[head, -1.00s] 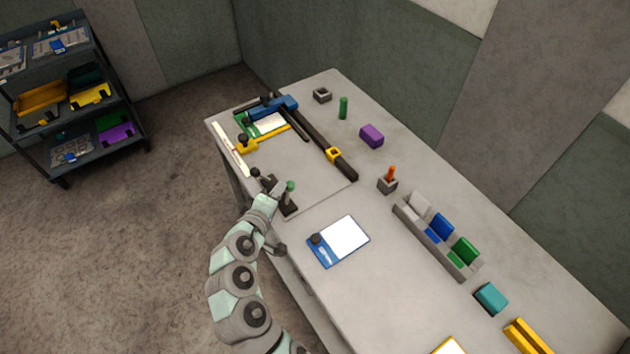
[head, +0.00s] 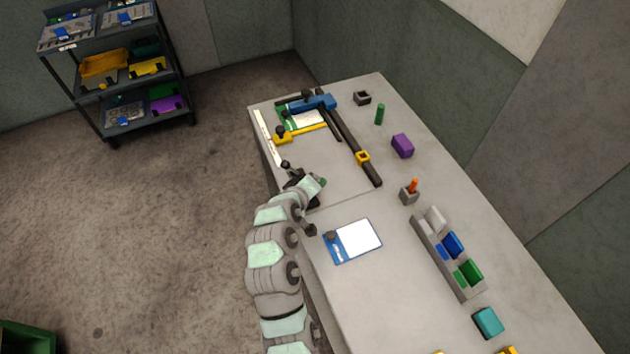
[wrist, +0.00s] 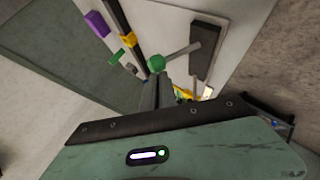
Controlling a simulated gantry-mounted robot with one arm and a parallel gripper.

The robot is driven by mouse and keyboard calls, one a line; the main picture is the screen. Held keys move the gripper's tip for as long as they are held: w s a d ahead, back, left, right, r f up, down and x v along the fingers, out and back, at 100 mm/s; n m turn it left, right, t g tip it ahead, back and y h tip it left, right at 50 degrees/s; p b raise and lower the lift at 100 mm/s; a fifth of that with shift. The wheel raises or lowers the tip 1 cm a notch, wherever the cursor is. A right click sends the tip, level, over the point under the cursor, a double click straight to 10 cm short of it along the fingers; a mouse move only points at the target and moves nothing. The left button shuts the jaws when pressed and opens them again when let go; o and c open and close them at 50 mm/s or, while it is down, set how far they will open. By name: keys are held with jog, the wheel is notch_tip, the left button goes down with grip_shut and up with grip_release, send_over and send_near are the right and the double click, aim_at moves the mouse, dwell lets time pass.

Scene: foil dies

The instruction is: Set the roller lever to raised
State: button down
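The roller lever has a green ball knob (head: 323,182), a grey rod and a dark base on the front part of the table. In the wrist view the knob (wrist: 157,63) sits just beyond my fingertips, and the rod runs right to the long dark base (wrist: 207,50). In the head view my wrist hides much of the lever.
A blue-and-white card (head: 353,241) lies to the right. A grey rack (head: 437,262) and a purple block (head: 403,145) stand farther back.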

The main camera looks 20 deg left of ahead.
jog(key=shift+d+f, duration=0.1)
jog(key=shift+f, duration=0.05)
jog(key=a+r+v, duration=0.1)
jog(key=a+v, duration=0.2)
jog(key=v, duration=1)
jog(key=shift+w, duration=0.35)
